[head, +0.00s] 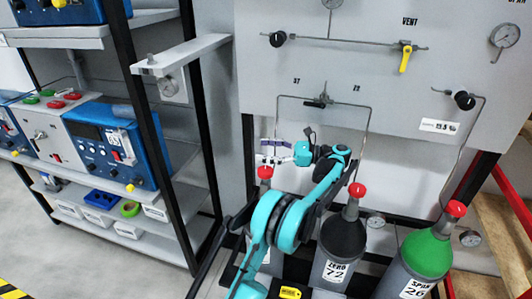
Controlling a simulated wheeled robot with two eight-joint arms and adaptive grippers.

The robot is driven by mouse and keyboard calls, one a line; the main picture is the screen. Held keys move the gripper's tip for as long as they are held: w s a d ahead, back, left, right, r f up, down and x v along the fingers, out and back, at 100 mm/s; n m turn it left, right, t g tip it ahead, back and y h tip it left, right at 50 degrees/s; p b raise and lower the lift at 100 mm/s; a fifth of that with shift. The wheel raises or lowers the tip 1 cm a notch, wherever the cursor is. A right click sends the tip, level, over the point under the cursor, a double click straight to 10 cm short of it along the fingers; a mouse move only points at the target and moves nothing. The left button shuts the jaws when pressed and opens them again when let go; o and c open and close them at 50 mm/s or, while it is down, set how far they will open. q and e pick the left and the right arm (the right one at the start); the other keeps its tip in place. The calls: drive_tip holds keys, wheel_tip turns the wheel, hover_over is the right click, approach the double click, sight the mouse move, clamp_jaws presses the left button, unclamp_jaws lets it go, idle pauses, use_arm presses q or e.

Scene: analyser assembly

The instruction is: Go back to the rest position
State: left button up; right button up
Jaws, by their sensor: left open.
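My left arm, turquoise and black, reaches up from the bottom middle of the head view. Its gripper (263,151) is in front of the lower edge of the grey wall panel (265,90), with its fingers pointing left. The fingers are apart and nothing shows between them. It is above the red cap (265,172) of a bottle that my arm largely hides. My right gripper does not show.
A ZERO bottle (341,240) and a green-topped SPAN bottle (428,252) stand right of my arm. Left is a shelf rack (185,205) with blue analysers (108,145). A bracket (180,55) juts out beside the panel. A wooden pallet (500,215) stands far right.

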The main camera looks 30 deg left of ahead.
use_arm(q)
drive_tip(key=w+r+m+t+y, duration=0.2)
drive_tip(key=w+r+m+t, duration=0.1)
drive_tip(key=r+m+t, duration=0.55)
drive_tip(key=w+r+m+t+y, duration=0.25)
drive_tip(key=r+m+t, duration=0.25)
drive_tip(key=r, duration=0.6)
drive_tip(key=w+d+r+m+t+h, duration=0.2)
drive_tip(key=d+r+m+t+h, duration=0.45)
drive_tip(key=m+t, duration=0.45)
drive_tip(key=s+d+f+m+t+h, duration=0.2)
drive_tip(key=s+d+m+t+h, duration=0.1)
drive_tip(key=d+m+h, duration=0.8)
drive_tip(key=s+d+f+m+g+h, duration=0.55)
drive_tip(key=s+f+m, duration=0.6)
drive_tip(key=m, duration=0.35)
drive_tip(key=s+a+f+m+g+y, duration=0.1)
drive_tip(key=s+f+m+g, duration=0.7)
drive_tip(key=s+f, duration=1.3)
wheel_tip(320, 180, down, 2)
drive_tip(key=shift+s+a+f+y, duration=0.1)
drive_tip(key=shift+s+a+y, duration=0.05)
drive_tip(key=shift+s+y, duration=0.3)
